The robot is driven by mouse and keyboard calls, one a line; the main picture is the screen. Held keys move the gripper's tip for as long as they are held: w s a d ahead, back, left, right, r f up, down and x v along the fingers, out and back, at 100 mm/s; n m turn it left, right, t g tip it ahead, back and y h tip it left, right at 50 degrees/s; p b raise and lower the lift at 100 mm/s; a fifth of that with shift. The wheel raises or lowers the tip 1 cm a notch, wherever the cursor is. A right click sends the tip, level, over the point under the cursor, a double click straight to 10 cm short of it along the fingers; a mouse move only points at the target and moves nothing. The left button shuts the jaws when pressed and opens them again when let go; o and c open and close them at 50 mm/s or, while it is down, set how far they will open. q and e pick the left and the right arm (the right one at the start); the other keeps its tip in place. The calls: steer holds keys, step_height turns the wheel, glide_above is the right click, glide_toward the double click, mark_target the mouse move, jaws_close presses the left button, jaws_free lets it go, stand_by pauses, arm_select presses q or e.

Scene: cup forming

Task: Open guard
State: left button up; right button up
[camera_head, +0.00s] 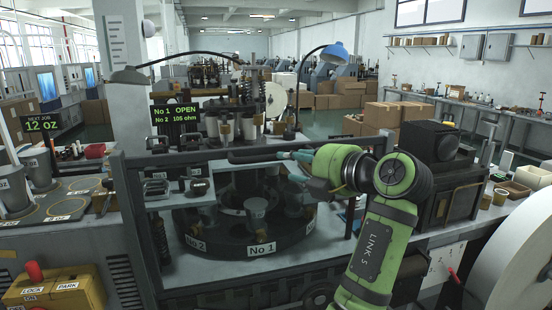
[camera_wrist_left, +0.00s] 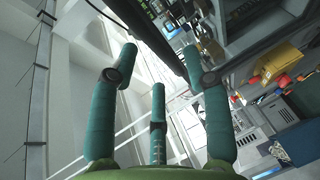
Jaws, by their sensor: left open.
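The guard (camera_head: 122,185) is a dark frame with a see-through panel in front of the turntable. Its dark handle bar (camera_head: 258,155) runs along the upper part, and a dark bar, likely this handle, also crosses the top of the left wrist view (camera_wrist_left: 150,35). The guard looks closed and upright. My left gripper (camera_head: 290,157) has teal fingers at the right end of the handle bar. In the left wrist view its three fingers (camera_wrist_left: 160,64) are spread, with the bar beyond or between their tips; contact cannot be told. My right gripper is not in view.
Behind the guard is the dark turntable (camera_head: 235,232) with No 1 and No 2 labels. A display (camera_head: 175,114) reads No 1 OPEN. A yellow LOCK/PARK box (camera_head: 55,290) is at lower left. A black machine (camera_head: 430,142) stands right of my arm, and a large pale wheel (camera_head: 520,255) at far right.

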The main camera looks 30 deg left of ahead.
arm_select(q)
steer(key=shift+n, duration=0.3)
steer(key=p+x, duration=0.1)
steer(key=x, duration=0.1)
steer(key=p+x, duration=0.2)
steer(key=r+p+x, duration=0.1)
steer(key=x, duration=0.2)
steer(key=shift+s+a+r, duration=0.1)
jaws_close()
